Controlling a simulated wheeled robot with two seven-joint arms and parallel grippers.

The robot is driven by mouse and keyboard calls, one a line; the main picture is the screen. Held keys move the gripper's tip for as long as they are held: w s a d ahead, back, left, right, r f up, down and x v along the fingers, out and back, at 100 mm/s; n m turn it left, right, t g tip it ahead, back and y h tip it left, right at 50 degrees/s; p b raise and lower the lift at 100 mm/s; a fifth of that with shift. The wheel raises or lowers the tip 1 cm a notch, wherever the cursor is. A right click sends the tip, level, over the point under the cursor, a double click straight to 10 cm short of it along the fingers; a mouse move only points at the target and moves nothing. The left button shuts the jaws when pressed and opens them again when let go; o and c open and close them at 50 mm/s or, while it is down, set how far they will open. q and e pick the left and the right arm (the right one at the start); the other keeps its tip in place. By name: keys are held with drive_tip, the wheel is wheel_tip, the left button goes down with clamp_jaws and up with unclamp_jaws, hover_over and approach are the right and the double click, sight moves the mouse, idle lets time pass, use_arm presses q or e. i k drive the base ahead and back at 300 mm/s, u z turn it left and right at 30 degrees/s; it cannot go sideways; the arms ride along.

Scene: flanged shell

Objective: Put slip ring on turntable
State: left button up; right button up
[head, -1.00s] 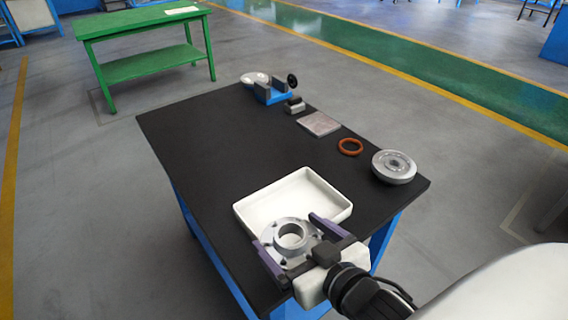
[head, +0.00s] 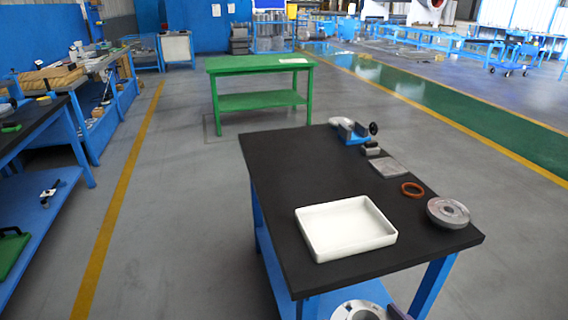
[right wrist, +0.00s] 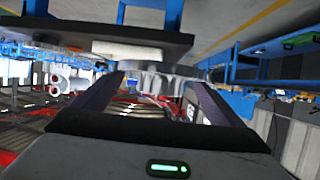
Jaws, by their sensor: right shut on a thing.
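The slip ring looks to be the flanged grey metal ring (head: 357,311) at the bottom edge of the head view, cut off by the frame. My right gripper (right wrist: 155,88) is shut on it in the right wrist view, where the ring (right wrist: 158,80) shows edge-on between the two fingers. Only a bit of one purple finger shows in the head view. The ring is held off the near edge of the table, apart from the turntable. The turntable looks to be the round silver disc (head: 448,212) on the table's right corner, with nothing on it. My left gripper is not in view.
The black table (head: 290,190) carries a white tray (head: 390,240) near its front edge. An orange ring (head: 412,185), a flat grey plate (head: 388,167) and a blue vise (head: 345,135) lie behind. A green table (head: 260,64) stands farther back.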

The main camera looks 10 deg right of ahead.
sight(341, 121)
drive_tip(key=u, duration=0.45)
drive_tip(key=i, duration=1.3)
drive_tip(key=u, duration=0.25)
drive_tip(key=i, duration=1.65)
drive_tip(key=z, duration=1.15)
drive_tip(key=i, duration=1.15)
drive_tip(key=z, duration=0.7)
